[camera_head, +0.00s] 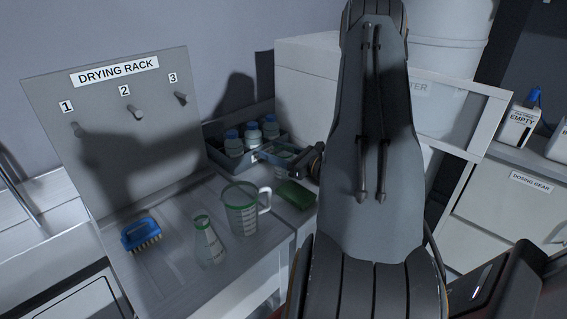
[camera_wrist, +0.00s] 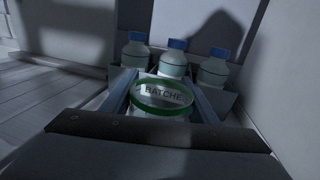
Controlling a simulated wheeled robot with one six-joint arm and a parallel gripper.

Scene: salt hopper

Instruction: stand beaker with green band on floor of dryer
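The beaker with the green band (camera_wrist: 162,108) is clear glass and upright in the wrist view. The green ring circles it between the two fingers of my gripper (camera_wrist: 163,97), which press against its left and right sides. Its lower part is hidden by my gripper's body. In the head view my gripper (camera_head: 281,152) is at the front of the bottle crate, and the beaker is small and partly hidden there. I cannot pick out the dryer in either view.
Several things stand on the bench: a crate of blue-capped bottles (camera_head: 253,134), a green-banded jug (camera_head: 243,214), a green-banded flask (camera_head: 208,242), a blue brush (camera_head: 140,233) and a green sponge (camera_head: 296,194). The drying rack (camera_head: 120,140) with pegs stands behind. White cabinets are at right.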

